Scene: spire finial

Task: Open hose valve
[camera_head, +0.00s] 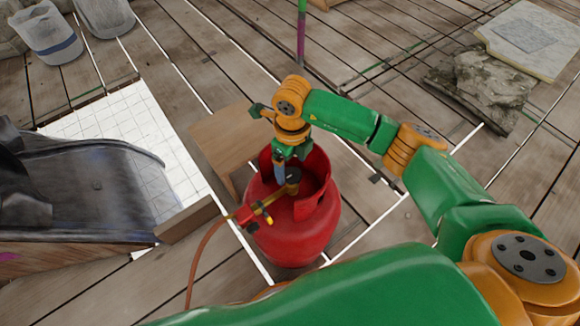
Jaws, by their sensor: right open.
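A red gas cylinder (293,233) stands upright on the wooden deck, with a raised collar around its top. A dark round valve knob (292,175) sits inside the collar, with a brass and yellow fitting (262,207) below it. A reddish hose (196,258) runs from the fitting down to the left. My right gripper (280,172) points down over the cylinder top, right beside the knob. Its jaws are open; whether they touch the knob I cannot tell. My left gripper is not in view.
A dark curved metal sheet (90,190) rests at the left over a white tiled panel (125,118). Buckets (50,35) stand at the upper left. A rock (485,85) and a stone slab (530,38) lie at the upper right.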

